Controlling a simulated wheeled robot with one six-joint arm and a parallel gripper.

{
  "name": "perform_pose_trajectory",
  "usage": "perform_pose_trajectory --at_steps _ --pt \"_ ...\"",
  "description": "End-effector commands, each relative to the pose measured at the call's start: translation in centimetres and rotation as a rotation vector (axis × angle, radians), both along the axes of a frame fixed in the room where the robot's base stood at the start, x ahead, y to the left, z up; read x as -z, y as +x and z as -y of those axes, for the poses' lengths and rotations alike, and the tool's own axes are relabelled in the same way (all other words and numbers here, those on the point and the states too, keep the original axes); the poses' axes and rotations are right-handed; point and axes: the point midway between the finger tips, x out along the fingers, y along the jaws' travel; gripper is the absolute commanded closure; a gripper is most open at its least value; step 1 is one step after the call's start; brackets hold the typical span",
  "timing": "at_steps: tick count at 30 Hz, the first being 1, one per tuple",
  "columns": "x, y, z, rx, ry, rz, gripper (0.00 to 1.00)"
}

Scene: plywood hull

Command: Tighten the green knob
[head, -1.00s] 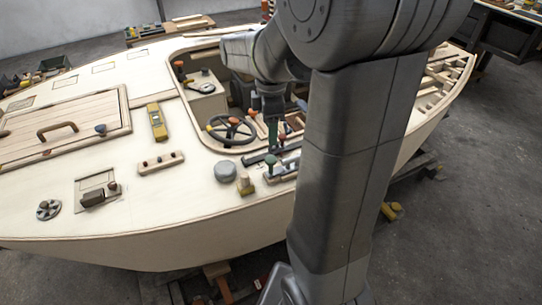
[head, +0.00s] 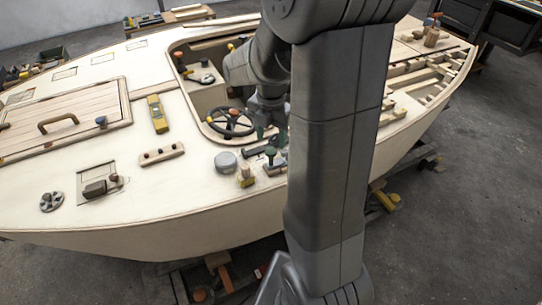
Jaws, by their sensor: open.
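The green knob (head: 270,151) stands upright on a small fitting at the near side of the boat's cockpit, in the head view. My gripper (head: 267,131) hangs pointing down just above and behind the knob in the picture, close to the steering wheel. It is open, and its fingers look apart from the knob, though the gap is hard to judge. My arm partly hides the gripper and the right side of the fitting.
The black steering wheel (head: 231,122) is left of my gripper. A wooden strip with pegs (head: 161,154) lies farther left. Open deck lies between.

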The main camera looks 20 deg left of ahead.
Motion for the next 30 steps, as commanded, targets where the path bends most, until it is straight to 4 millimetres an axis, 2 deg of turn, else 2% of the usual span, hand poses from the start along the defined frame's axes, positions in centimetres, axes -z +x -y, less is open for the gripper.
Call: perform_pose_trajectory --at_steps 1,6,12,18,25,26,30 --pt "1.4 0.0 0.0 0.0 -0.004 -0.004 0.48" --pt "4.8 0.0 0.0 0.001 -0.004 -0.004 0.48" --pt "7.4 0.0 0.0 0.001 -0.002 -0.001 0.48" --pt "8.3 0.0 0.0 0.001 0.0 0.0 0.48" --pt "8.3 0.0 0.0 0.001 0.0 0.0 0.48" --pt "8.3 0.0 0.0 0.001 0.0 0.0 0.52" --pt "8.3 0.0 0.0 0.001 0.0 0.0 0.79"
